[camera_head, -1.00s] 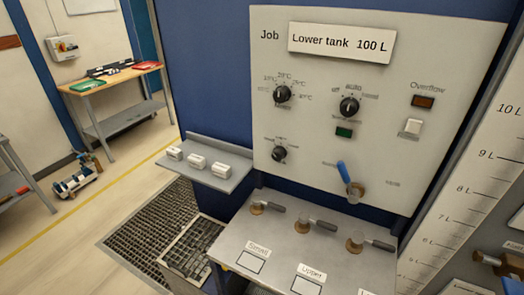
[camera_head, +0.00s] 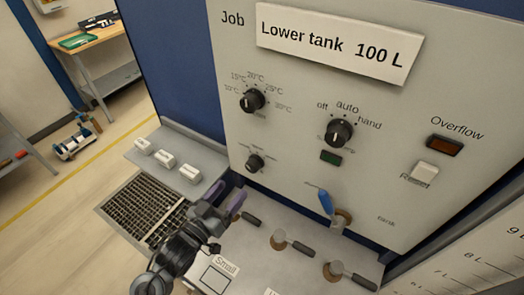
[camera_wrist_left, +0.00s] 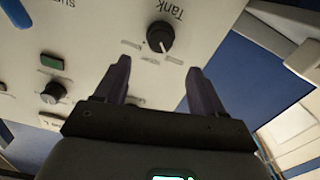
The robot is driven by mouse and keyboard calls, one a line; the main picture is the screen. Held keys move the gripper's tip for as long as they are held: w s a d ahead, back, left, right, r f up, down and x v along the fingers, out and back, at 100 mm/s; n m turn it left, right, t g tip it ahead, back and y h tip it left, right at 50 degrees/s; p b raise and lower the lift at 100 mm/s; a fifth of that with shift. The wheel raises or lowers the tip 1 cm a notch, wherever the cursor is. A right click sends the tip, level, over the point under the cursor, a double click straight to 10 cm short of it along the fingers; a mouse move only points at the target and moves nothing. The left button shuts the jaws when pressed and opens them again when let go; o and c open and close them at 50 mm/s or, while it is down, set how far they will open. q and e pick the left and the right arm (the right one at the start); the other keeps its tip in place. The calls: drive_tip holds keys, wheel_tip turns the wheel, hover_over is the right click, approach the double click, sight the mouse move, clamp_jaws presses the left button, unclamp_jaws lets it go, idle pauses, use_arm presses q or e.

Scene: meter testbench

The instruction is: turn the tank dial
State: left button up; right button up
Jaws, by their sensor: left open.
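The tank dial (camera_head: 255,163) is a small black knob at the lower left of the pale panel, below the temperature dial (camera_head: 252,100). In the left wrist view, upside down, the tank dial (camera_wrist_left: 160,37) shows the label "Tank" and a white pointer line. My left gripper (camera_head: 225,197) has purple fingers, open and empty, below and left of the tank dial in the head view. In the left wrist view the left gripper's fingertips (camera_wrist_left: 159,67) are spread, with the dial beyond the gap, apart from both fingers. My right gripper is in neither view.
A sign (camera_head: 335,45) reads "Lower tank 100 L". The off/auto/hand switch (camera_head: 339,132) and a blue lever (camera_head: 326,202) are to the right. Several valve handles (camera_head: 292,243) stand on the bench below. A shelf (camera_head: 205,160) with white blocks is at the left.

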sight(250, 168)
use_arm(q)
drive_tip(key=x, duration=1)
drive_tip(key=shift+w+d, duration=0.2)
drive_tip(key=shift+w, duration=0.1)
drive_tip(key=c, duration=1)
